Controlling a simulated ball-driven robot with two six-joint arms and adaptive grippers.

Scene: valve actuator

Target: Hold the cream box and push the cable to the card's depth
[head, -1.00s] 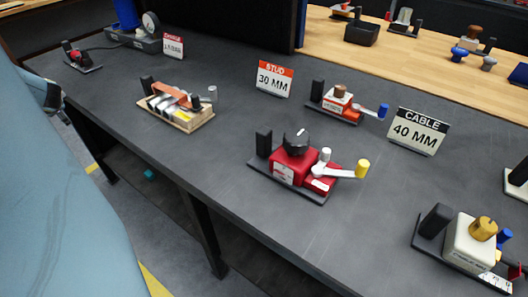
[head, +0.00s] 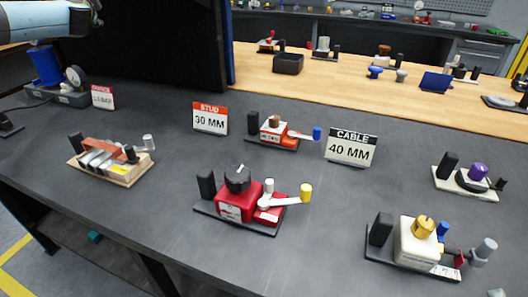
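The cream box (head: 416,243) stands on a dark base plate at the lower right, with a gold knob (head: 423,227) on top and a black upright block (head: 381,229) on its left. At its right are a blue-capped part (head: 442,230), a small red piece (head: 460,259) and a grey-ended part (head: 486,248); I cannot tell which is the cable. The CABLE card (head: 351,149) reads 40 MM and stands behind. My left arm comes in at the top left; its gripper end (head: 95,10) is dark, small and cut by the frame, far from the cream box. My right gripper is out of view.
A red box unit (head: 240,205) with a yellow-tipped lever stands in the middle. Behind it are the STUD card (head: 210,118) and an orange-white unit (head: 272,133). A wooden-based unit (head: 111,163) is at left, a purple-knobbed unit (head: 471,179) at right. The front-centre tabletop is clear.

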